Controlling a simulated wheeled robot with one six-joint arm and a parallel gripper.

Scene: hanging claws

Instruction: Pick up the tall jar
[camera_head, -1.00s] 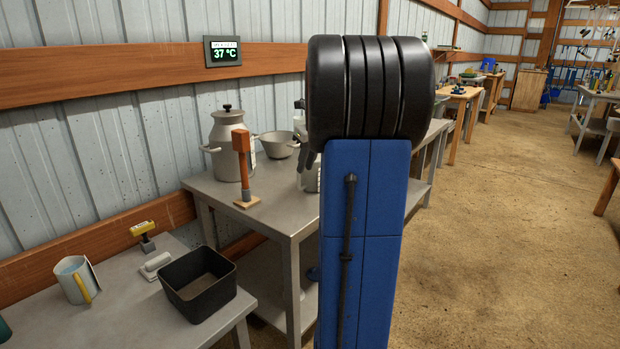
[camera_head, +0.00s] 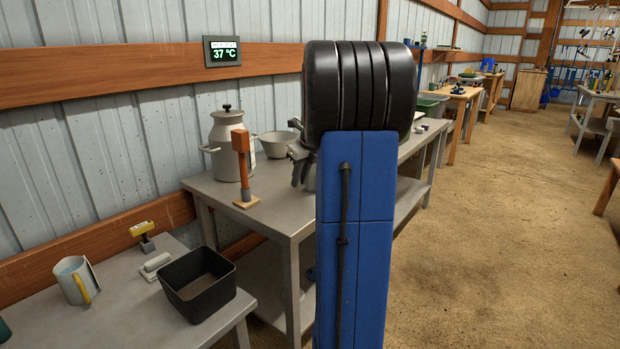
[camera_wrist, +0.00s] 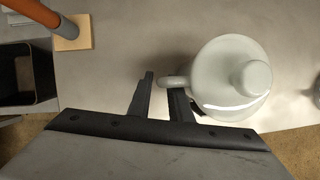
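A tall grey lidded jar (camera_head: 228,150) with side handles stands upright at the back of the metal table. A second pale lidded vessel (camera_wrist: 232,82), with a knob and a side handle, shows from above in the wrist view. In the head view my arm hides most of it, so its height cannot be told. My gripper (camera_wrist: 162,82) is open, its two dark fingers apart. The right fingertip is close to or overlaps the vessel's handle; contact cannot be told. In the head view my gripper (camera_head: 302,165) is partly hidden behind my arm, right of the tall grey jar.
An orange mallet (camera_head: 242,165) stands on a wooden base left of my gripper. A grey bowl (camera_head: 276,145) is behind it. A black bin (camera_head: 212,303), a mug (camera_head: 73,280) and a yellow-handled tool (camera_head: 143,232) are on the lower left table.

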